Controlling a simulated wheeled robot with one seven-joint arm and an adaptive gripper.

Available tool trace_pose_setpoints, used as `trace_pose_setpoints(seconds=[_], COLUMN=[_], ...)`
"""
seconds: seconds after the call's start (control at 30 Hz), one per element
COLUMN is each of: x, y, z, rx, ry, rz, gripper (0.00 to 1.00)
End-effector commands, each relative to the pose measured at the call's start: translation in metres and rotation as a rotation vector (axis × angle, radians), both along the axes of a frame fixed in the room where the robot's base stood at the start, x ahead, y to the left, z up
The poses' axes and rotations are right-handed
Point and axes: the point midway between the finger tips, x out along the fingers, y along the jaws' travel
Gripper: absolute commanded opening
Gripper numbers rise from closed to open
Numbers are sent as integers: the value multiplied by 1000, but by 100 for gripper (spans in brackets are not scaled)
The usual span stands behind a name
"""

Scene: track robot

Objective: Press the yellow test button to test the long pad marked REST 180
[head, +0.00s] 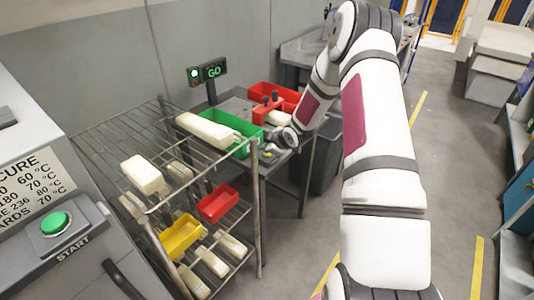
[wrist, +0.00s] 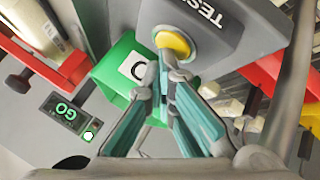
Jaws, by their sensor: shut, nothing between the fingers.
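The yellow test button (wrist: 174,45) sits on a grey housing marked TEST (wrist: 215,22) in the wrist view. My gripper (wrist: 165,57) is shut and empty, its fingertips overlapping the button's lower edge; I cannot tell whether they touch it. In the head view my gripper (head: 284,138) is at the bench's near side. A long cream pad (head: 207,130) lies at the rack's top, beside the green bin (head: 228,142). Another pale pad (head: 278,118) is by the red fixture (head: 266,108). No REST 180 marking is readable on either. The sign (head: 213,71) shows GO with a lit green lamp.
The wire rack (head: 118,133) holds several pads, a yellow bin (head: 181,236) and a red bin (head: 217,203). Another red bin (head: 290,95) is at the bench's back. A machine with a green START button (head: 55,223) stands at left. The floor at right is clear.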

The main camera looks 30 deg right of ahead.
Motion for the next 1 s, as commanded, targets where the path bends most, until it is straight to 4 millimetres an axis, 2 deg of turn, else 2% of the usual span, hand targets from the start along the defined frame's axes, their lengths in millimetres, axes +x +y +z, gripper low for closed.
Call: trace_pose_setpoints(seconds=[0.33, 0.77, 1.0], x=[-1, -1, -1], y=[-1, 0, 0], z=[16, 19, 38], rx=[-1, 0, 0], ry=[1, -1, -1], rz=[0, -1, 0], gripper=[0, 0, 0])
